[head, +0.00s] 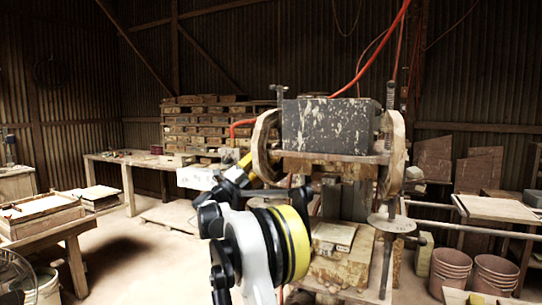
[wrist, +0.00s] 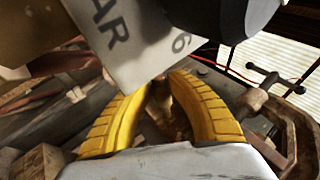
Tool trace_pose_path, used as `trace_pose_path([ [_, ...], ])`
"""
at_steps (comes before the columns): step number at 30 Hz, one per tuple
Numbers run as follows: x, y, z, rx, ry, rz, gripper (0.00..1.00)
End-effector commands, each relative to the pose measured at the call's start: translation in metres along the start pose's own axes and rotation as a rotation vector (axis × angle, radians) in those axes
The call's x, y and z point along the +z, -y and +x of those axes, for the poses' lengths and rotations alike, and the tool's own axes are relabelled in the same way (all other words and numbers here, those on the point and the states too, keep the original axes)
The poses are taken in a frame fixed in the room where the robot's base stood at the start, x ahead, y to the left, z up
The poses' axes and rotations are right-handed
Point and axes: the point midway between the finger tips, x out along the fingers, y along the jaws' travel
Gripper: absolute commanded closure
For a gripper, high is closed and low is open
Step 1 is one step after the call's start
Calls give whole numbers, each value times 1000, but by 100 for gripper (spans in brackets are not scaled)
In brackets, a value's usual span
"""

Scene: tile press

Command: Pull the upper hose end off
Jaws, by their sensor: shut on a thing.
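The press (head: 330,125) stands right of centre in the head view, with a speckled grey block on top between two round wooden side pieces. A short orange-red hose (head: 241,123) curves out at its upper left and bends down toward my gripper (head: 245,163). In the wrist view the yellow fingers of my gripper (wrist: 160,88) are closed around a narrow brownish piece (wrist: 158,100), which seems to be the hose end. My fingers and a grey plate hide most of it. I cannot tell whether it is still seated on its fitting.
A long red hose (head: 378,45) hangs from above behind the press. A workbench (head: 125,165) with stacked wooden moulds behind it stands at the left back. A wooden table (head: 45,222) is at the left, and buckets (head: 450,272) stand at the lower right. Floor is open at the left.

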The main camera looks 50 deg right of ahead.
Motion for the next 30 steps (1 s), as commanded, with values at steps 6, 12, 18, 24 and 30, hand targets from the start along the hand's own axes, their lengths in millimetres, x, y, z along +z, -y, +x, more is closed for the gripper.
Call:
trace_pose_path([
  [6,21,2,-8,-1,7,-1,100],
  [12,21,2,-8,-1,7,0,74],
  [18,20,2,-8,-1,6,0,55],
  [24,20,1,-10,0,5,0,55],
  [30,21,2,-39,0,7,2,55],
])
